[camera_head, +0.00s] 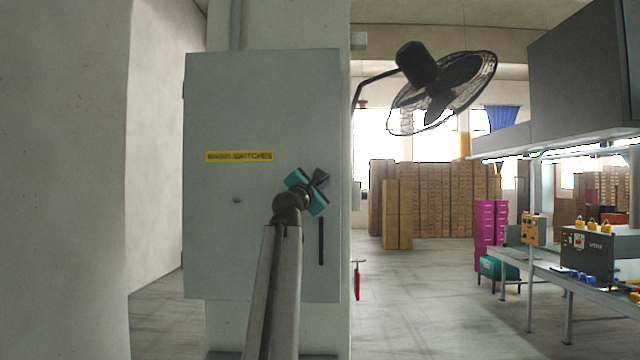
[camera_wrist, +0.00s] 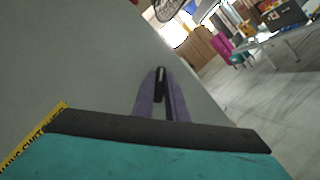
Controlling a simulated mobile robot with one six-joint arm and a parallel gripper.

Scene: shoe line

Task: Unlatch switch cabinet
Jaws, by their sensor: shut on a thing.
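My gripper (camera_head: 319,178) is at the upper right of the door, above the bar. In the wrist view the purple fingers (camera_wrist: 160,88) close around a small dark piece (camera_wrist: 160,84) at the door face, seemingly the latch. The head view hides this piece behind my gripper. The label also shows in the wrist view (camera_wrist: 36,136).
A black fan (camera_head: 440,90) juts out high to the right of the pillar. A pale wall (camera_head: 65,180) stands close on the left. Stacked cartons (camera_head: 435,200) and a workbench (camera_head: 555,270) stand at the right, with open floor (camera_head: 430,300) before them.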

